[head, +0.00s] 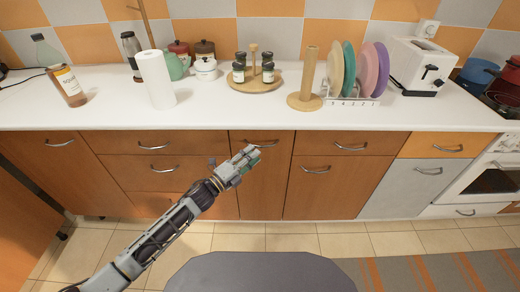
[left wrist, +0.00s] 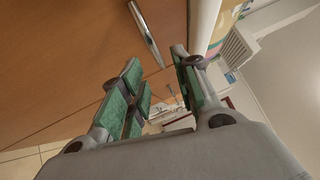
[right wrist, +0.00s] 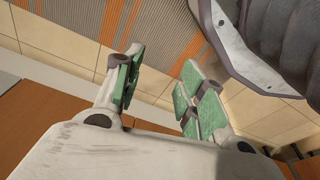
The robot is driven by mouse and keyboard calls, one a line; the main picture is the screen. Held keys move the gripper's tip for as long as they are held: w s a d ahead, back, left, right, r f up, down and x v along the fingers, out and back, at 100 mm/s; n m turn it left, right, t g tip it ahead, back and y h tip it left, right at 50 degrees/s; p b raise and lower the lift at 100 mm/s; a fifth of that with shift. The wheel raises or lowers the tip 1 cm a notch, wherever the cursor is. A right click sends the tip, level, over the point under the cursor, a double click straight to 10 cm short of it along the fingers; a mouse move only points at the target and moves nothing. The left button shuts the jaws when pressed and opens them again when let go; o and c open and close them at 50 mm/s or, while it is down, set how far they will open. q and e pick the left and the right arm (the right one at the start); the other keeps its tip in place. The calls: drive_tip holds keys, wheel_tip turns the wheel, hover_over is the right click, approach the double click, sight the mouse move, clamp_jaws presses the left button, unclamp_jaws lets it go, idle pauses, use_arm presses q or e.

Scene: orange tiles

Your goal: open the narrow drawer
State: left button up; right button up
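The narrow drawer (head: 281,149) is a brown wooden front under the counter, near the middle of the head view, and looks shut. Its curved metal handle (head: 262,143) also shows in the left wrist view (left wrist: 147,35). My left gripper (head: 250,155) is in front of this drawer, just below its handle. In the left wrist view, its green-padded fingers (left wrist: 160,72) are spread with nothing between them, and the handle lies beyond the fingertips, apart from them. My right gripper (right wrist: 160,78) shows only in the right wrist view, open and empty above the floor.
Brown drawers with metal handles (head: 153,147) flank the narrow one. The white counter (head: 215,110) above holds bottles, a paper roll (head: 157,80), a plate rack (head: 352,101) and a toaster (head: 418,67). A striped rug (head: 430,272) lies on the tiled floor at the right.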

use_arm(q)
drive_tip(key=shift+x, duration=2.4)
clamp_jaws()
